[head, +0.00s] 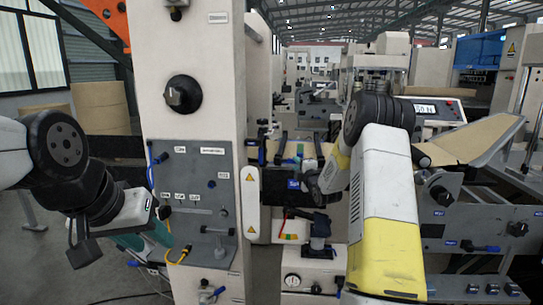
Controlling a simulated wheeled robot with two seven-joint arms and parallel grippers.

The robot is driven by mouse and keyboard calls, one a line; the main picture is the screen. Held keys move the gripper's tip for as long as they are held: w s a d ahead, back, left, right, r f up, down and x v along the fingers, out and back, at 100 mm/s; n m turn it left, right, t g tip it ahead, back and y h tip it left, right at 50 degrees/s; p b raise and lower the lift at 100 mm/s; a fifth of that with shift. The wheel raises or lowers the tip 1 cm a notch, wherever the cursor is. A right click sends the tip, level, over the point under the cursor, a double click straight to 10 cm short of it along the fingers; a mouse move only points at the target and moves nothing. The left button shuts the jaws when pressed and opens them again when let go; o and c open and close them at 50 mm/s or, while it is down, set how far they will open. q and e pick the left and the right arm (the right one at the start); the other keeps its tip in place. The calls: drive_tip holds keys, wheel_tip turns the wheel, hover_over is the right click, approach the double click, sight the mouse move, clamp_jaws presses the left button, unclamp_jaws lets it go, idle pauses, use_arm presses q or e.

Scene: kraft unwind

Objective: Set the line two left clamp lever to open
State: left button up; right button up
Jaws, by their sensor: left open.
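A black rotary knob (183,95) sits higher on the pale column (190,45). A yellow hook-like cable (178,256) hangs at the panel's lower left. A brown paper roll (100,107) stands behind at left. A gauge unit (312,278) stands low in the middle.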

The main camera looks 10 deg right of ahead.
sight(290, 167)
drive_tip(key=w, duration=0.5)
drive_tip(key=w+a, duration=0.1)
drive_tip(key=w, duration=0.2)
drive_tip(key=shift+w+f, duration=0.1)
drive_tip(key=shift+w, duration=0.1)
clamp_jaws()
drive_tip(key=shift+f, duration=0.1)
idle(1.1)
